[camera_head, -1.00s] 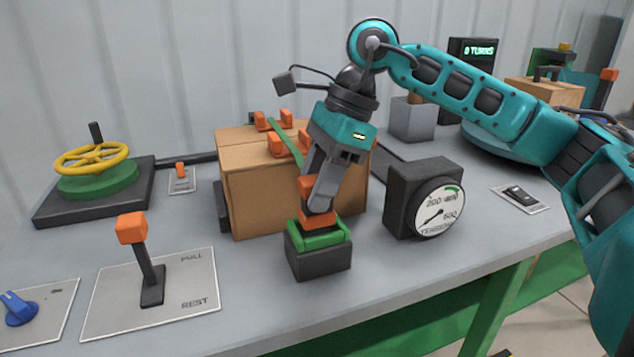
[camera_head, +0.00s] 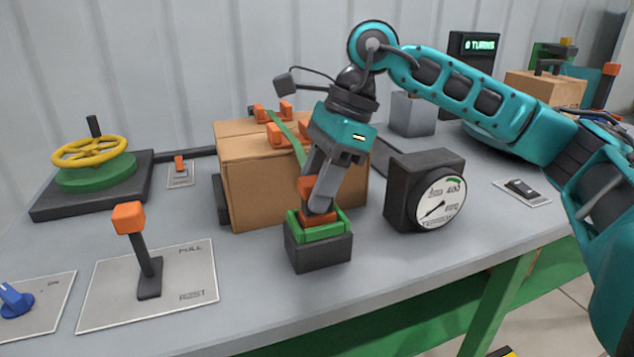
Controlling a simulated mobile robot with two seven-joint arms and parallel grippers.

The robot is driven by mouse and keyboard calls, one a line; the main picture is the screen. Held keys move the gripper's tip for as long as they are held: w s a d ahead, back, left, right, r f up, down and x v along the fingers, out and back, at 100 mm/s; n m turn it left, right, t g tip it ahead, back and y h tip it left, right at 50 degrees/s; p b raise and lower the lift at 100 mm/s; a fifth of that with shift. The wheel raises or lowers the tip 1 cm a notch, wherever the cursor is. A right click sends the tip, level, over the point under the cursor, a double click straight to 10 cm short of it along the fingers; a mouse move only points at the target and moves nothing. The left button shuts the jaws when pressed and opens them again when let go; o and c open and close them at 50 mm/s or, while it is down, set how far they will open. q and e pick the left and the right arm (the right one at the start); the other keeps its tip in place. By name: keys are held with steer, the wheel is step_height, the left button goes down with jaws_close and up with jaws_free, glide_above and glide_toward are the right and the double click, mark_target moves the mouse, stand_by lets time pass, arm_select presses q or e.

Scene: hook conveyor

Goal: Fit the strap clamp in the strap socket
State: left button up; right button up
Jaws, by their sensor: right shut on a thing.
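The strap clamp (camera_head: 312,188) is orange, and the green strap (camera_head: 287,133) runs across the cardboard box behind it. The strap socket (camera_head: 318,254) is a dark block with a green frame on top, on the bench in front of the box. My right gripper (camera_head: 319,195) points down and is shut on the clamp. The clamp's lower orange part sits inside the green frame, with the rim around it. Its underside is hidden, so I cannot tell whether it is fully seated. My left gripper is not in view.
The cardboard box (camera_head: 256,190) stands behind the socket. A tension gauge (camera_head: 440,202) stands to the right. An orange-topped lever (camera_head: 146,262) on a PULL/REST plate and a yellow handwheel (camera_head: 90,153) are at left. Bench space in front of the gauge is clear.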

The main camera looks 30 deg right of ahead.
steer(key=shift+f, duration=0.3)
steer(key=o, duration=1.2)
steer(key=p+v, duration=0.2)
steer(key=v, duration=1.1)
steer(key=shift+p, duration=0.3)
